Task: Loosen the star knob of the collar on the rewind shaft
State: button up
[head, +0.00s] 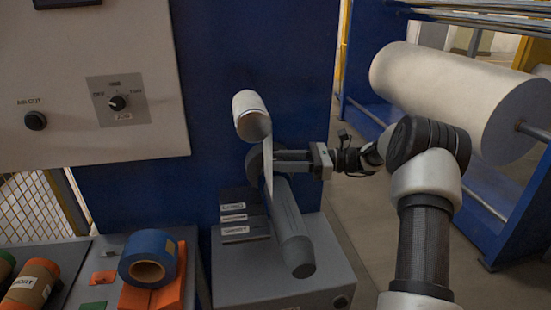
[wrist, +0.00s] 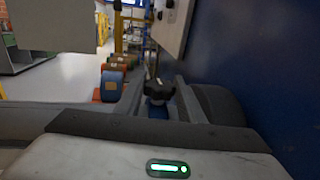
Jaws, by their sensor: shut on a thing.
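The rewind shaft (head: 284,215) is a grey cylinder pointing toward the camera and slightly down from the blue machine wall. A dark grey round collar (head: 254,163) sits at its wall end, partly hidden by a hanging strip of film. My gripper (head: 277,162) reaches in from the right at the collar. In the wrist view, the black star knob (wrist: 158,90) stands between my two finger tips, and my gripper is shut on it. Something blue shows just below the knob. The knob is not distinct in the head view.
A white film roller (head: 249,114) is above the shaft. A grey cabinet (head: 290,270) with labelled dark blocks (head: 234,220) stands below. A bench at lower left holds a blue tape roll (head: 148,257). A large white roll (head: 455,95) is on a blue frame at right.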

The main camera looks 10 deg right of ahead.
dwell(0.3)
jog(key=o, duration=1)
jog(key=shift+o, duration=0.2)
jog(key=s+d, duration=0.3)
jog(key=d, duration=1.4)
jog(key=shift+p, duration=0.3)
